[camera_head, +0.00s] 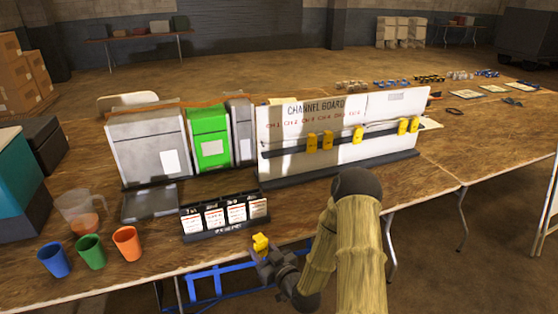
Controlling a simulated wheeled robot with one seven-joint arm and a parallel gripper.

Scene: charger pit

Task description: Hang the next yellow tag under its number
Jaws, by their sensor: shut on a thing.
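The white channel board (385,108) stands upright on the table, with a row of red channel labels along its upper part and a dark rail below them. The small label text is too blurred to read fully. My gripper (262,252) is shut on a yellow tag (260,241) at the table's front edge, apart from the board and low in front of it.
A black card stand (225,232) with several white cards sits left of my gripper. Blue (54,260), green (91,252) and orange (127,244) cups and a clear jug (82,212) stand further left. Grey and green (209,138) cabinets stand behind. Table before the board's right half is clear.

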